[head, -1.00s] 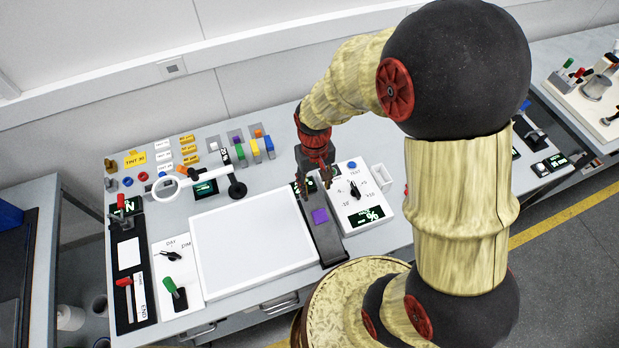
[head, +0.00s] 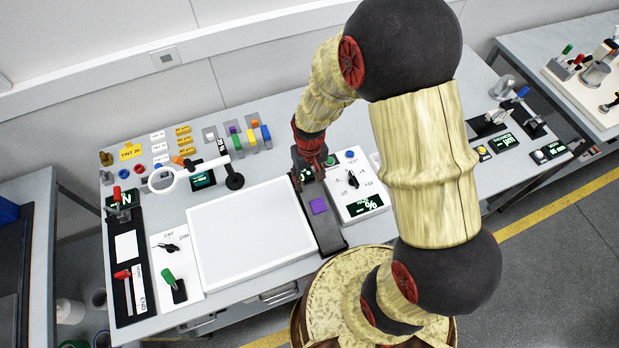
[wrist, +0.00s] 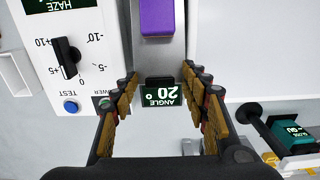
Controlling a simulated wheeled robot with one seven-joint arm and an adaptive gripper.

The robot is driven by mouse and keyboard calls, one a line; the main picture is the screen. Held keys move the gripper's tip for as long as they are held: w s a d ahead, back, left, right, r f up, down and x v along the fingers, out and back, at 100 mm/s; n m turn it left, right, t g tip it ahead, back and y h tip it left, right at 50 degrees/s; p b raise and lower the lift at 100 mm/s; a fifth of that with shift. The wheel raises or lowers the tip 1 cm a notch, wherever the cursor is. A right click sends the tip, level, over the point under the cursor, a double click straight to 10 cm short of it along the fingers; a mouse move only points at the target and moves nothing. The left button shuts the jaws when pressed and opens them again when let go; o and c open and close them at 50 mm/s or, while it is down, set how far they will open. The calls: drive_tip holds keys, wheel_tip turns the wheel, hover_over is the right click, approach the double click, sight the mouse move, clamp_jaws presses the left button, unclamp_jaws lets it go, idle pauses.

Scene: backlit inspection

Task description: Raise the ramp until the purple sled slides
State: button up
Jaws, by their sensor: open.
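The purple sled (head: 318,206) rests on the narrow grey ramp (head: 331,238), right of the white light panel. The wrist view shows the sled (wrist: 157,16) at the top edge, on the ramp's pale surface (wrist: 159,55). In the head view my gripper (head: 303,184) is over the ramp's far end. I cannot tell its height there.
The white light panel (head: 250,235) lies left of the ramp. The haze box (head: 362,208) with a black knob stands close on the right. A magnifier on an arm (head: 162,180) and several coloured blocks (head: 252,137) stand behind and left.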

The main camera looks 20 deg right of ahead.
drive_tip(key=shift+c, duration=0.5)
clamp_jaws()
idle(0.3)
